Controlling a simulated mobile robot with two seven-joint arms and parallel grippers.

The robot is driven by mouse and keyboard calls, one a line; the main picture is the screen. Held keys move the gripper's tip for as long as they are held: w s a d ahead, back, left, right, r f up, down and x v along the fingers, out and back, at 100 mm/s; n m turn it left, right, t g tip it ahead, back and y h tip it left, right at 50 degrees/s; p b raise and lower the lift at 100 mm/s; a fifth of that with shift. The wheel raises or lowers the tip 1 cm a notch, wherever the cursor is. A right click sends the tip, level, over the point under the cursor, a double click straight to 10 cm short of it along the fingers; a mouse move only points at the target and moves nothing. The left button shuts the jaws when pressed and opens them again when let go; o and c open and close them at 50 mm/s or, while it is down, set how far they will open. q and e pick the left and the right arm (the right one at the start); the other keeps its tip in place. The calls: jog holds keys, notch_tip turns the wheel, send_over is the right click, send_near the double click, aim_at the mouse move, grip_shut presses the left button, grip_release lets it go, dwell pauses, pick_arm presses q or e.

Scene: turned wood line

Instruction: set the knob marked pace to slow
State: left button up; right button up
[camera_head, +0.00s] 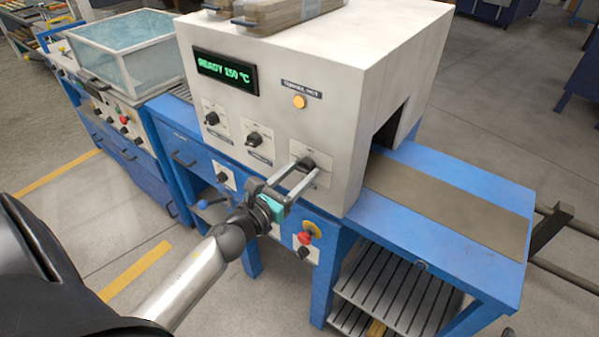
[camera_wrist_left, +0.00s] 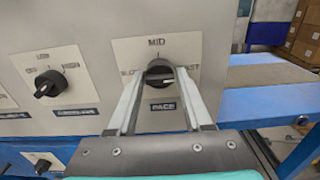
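The black pace knob (camera_wrist_left: 160,76) sits on a pale plate on the oven's front. The wrist view shows MID above it, PACE below it, and partly covered slow and fast marks to its left and right. Its pointer seems to be up at MID, though its exact angle is hard to read. The knob (camera_head: 308,163) is the rightmost of the front row in the head view. My left gripper (camera_head: 309,167) is in front of the knob, its two fingers spread with one on either side. In the wrist view the gripper (camera_wrist_left: 161,78) seems not clamped on it. My right gripper is not seen.
Two similar knobs (camera_head: 254,139) (camera_head: 212,118) sit left of the pace knob. A green display (camera_head: 226,73) reads READY 150 °C. An amber button (camera_head: 299,102) is above, and a red knob (camera_head: 305,238) is on the blue frame below. A conveyor (camera_head: 450,205) runs out right.

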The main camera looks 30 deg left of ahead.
pick_arm(q)
grip_shut()
